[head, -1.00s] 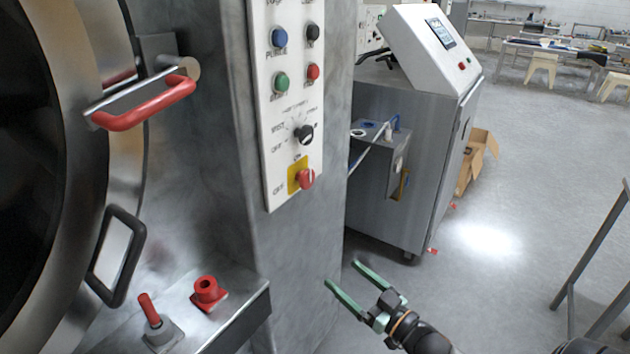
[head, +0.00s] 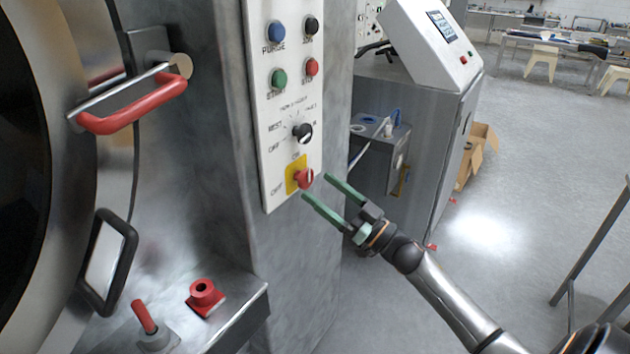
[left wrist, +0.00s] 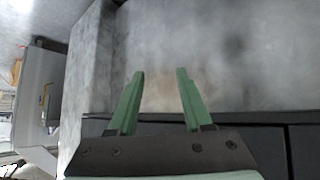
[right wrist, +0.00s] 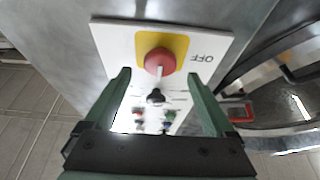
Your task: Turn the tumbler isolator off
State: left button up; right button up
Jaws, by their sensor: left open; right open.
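The isolator is a red rotary knob (head: 305,179) on a yellow plate (head: 292,180), low on the white control panel (head: 268,150). Lettering for ON is above it and OFF to its lower left. My right gripper (head: 316,187) is open and empty, its fingertips close to the knob at its right. In the right wrist view the red knob (right wrist: 159,62) lies beyond and between the open fingers (right wrist: 162,80); I see no contact. My left gripper (left wrist: 160,75) shows only in its own wrist view, open and empty before a grey surface.
Above the isolator are a black selector knob (head: 302,133) and several push buttons. A red door handle (head: 135,105) is on the left. A red fitting (head: 204,294) and a red-handled lever (head: 144,316) stand on a ledge. Open floor lies right.

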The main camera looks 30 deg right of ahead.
aim_at(303, 178)
jog(key=shift+x, duration=1.45)
jog(key=c, duration=1.4)
jog(key=shift+o, duration=0.2)
